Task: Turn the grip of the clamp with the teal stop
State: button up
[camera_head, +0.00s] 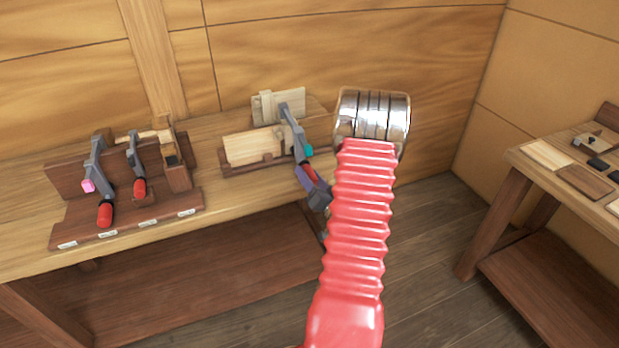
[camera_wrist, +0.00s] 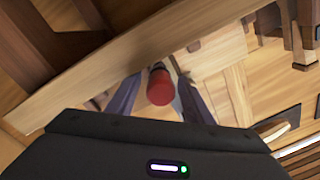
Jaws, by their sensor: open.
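The clamp with the teal stop (camera_head: 308,151) is grey and stands at the work board on the bench. Its red grip (camera_head: 308,171) hangs toward the bench's front edge, partly hidden by my gripper (camera_head: 312,186). In the wrist view, the round end of the red grip (camera_wrist: 160,88) shows between the two fingers of my gripper (camera_wrist: 155,84). The fingers are open, one on each side of the grip, with a visible gap around it. The teal stop is not seen in the wrist view.
A brown rack (camera_head: 130,219) at left holds two more red-gripped clamps, one with a pink stop (camera_head: 88,186). Pale boards (camera_head: 254,146) lie behind the teal-stop clamp. A side table (camera_head: 548,195) with small items stands at right, with open floor (camera_head: 430,230) between.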

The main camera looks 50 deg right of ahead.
jog(key=v, duration=1.3)
jog(key=shift+s, duration=0.4)
jog(key=shift+a, duration=0.1)
jog(key=n, duration=0.5)
jog(key=a+n+h, duration=0.1)
jog(key=n, duration=0.2)
jog(key=shift+a+g, duration=0.1)
jog(key=shift+g, duration=0.3)
jog(key=shift+w, duration=0.1)
